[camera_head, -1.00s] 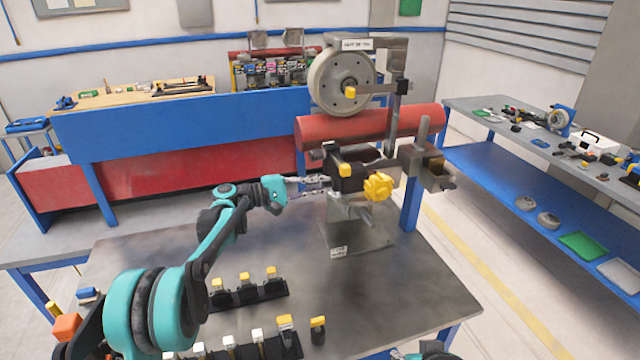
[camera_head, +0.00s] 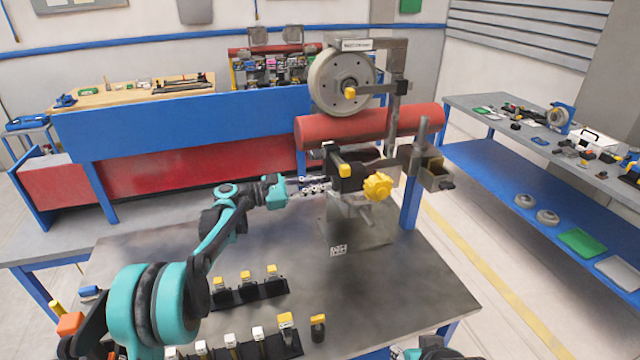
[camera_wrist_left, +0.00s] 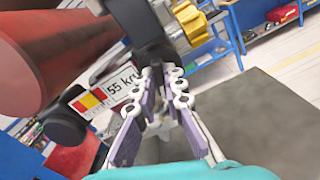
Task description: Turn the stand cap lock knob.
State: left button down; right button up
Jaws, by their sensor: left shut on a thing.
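The stand (camera_head: 352,232) is on the grey table, with a black block, yellow parts and a large yellow star-shaped knob (camera_head: 378,187) on its right side. My left gripper (camera_head: 326,185) reaches in from the left to the block's left side. In the left wrist view its two purple-lined fingers (camera_wrist_left: 161,71) are closed on a small dark part at the block, which seems to be the stand cap lock knob; the fingertips mostly hide it. The yellow knob also shows at the top of that view (camera_wrist_left: 190,22). Only a bit of my right arm shows at the bottom edge.
A red cylinder (camera_head: 315,132) and a grey wheel (camera_head: 328,85) are close above the gripper. Black holders with yellow-topped pieces (camera_head: 247,290) are at the table's front left. A side bench (camera_head: 470,115) is at the right. The table's right front is clear.

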pick_arm(q)
jog(key=shift+n, duration=2)
jog(key=c, duration=1.6)
grip_release()
jog(key=shift+a, duration=0.1)
jog(key=v, duration=1.2)
